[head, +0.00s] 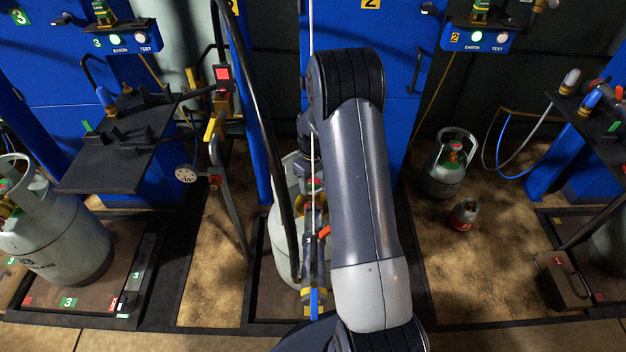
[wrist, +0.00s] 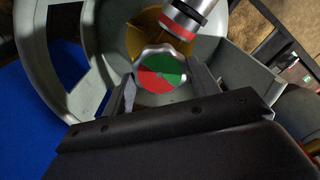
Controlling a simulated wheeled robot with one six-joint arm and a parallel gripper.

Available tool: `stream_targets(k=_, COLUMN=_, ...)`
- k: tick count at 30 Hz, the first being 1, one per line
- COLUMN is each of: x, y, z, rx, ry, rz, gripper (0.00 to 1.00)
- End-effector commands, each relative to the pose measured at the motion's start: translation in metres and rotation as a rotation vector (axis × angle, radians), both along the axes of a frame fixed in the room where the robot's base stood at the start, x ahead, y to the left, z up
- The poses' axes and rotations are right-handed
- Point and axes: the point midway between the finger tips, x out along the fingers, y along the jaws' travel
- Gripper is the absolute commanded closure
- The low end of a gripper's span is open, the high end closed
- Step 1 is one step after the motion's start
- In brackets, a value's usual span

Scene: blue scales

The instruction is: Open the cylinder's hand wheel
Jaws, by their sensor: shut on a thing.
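The hand wheel (wrist: 158,74), with a green and red face and a pale scalloped rim, sits on top of a grey gas cylinder in the wrist view. My gripper (wrist: 160,80) is around it, with one finger on each side, shut on the wheel. The cylinder (head: 283,240) stands on the middle scale in the head view, partly hidden by my arm. Its grey collar (wrist: 90,60) curves around the wheel in the wrist view. In the head view my arm hides most of the gripper.
A metal connector (wrist: 185,18) sits close beside the wheel. A hose and a filling head with an orange lever (head: 323,232) hang in front of the cylinder. Other cylinders stand left (head: 55,240) and right (head: 447,175). A black shelf (head: 110,165) juts out at left.

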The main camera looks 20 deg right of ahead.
Motion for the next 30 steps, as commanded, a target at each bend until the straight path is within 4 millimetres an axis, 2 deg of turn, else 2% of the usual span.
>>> stream_targets(k=16, x=0.0009, y=0.0, z=0.0007, rx=0.0, ry=-0.003, rz=0.025, gripper=0.66)
stream_targets(k=17, x=0.0009, y=0.0, z=0.0007, rx=0.0, ry=-0.003, rz=0.025, gripper=0.41)
stream_targets(k=18, x=0.0009, y=0.0, z=0.0007, rx=0.0, ry=-0.002, rz=0.025, gripper=0.38)
stream_targets(k=24, x=0.0005, y=0.0001, z=0.0004, rx=0.0, ry=-0.001, rz=0.025, gripper=0.22)
stream_targets(k=30, x=0.0002, y=0.0001, z=0.0002, rx=0.0, ry=-0.001, rz=0.025, gripper=0.21)
